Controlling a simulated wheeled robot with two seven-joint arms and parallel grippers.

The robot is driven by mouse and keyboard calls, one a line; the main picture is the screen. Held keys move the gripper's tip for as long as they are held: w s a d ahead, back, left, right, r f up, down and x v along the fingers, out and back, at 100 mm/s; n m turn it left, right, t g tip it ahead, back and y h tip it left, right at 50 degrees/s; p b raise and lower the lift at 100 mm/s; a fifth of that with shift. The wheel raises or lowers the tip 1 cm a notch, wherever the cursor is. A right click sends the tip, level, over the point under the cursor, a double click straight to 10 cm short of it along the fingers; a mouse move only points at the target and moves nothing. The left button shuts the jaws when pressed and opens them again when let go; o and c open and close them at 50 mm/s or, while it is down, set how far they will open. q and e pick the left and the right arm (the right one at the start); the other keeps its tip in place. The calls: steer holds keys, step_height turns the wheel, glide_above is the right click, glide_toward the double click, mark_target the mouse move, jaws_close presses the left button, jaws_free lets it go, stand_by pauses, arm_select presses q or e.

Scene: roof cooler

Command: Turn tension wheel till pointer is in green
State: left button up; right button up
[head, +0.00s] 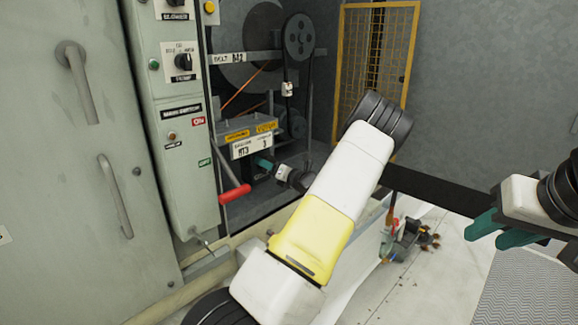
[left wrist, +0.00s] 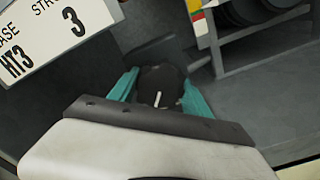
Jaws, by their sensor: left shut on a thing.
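The tension wheel (left wrist: 158,88) is a small dark knob with a white line on its face, seen in the left wrist view. My left gripper (left wrist: 160,100) is shut on it, one teal finger on each side. In the head view this gripper (head: 272,166) is at the labelled box, and the wheel cannot be made out there. My right gripper (head: 490,238) is open and empty at the right.
A box labelled HT3 (head: 246,148) sits beside the left gripper. Pulleys (head: 299,36) and a yellow mesh guard (head: 376,50) are behind. Small clutter (head: 422,238) lies on the floor.

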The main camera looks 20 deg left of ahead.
arm_select(q)
steer(key=m, duration=0.4)
steer(key=shift+m, duration=0.4)
stand_by(0.4)
steer(key=o, duration=1.3)
steer(key=shift+o, duration=0.2)
steer(key=v, duration=0.8)
steer(key=shift+a, duration=0.1)
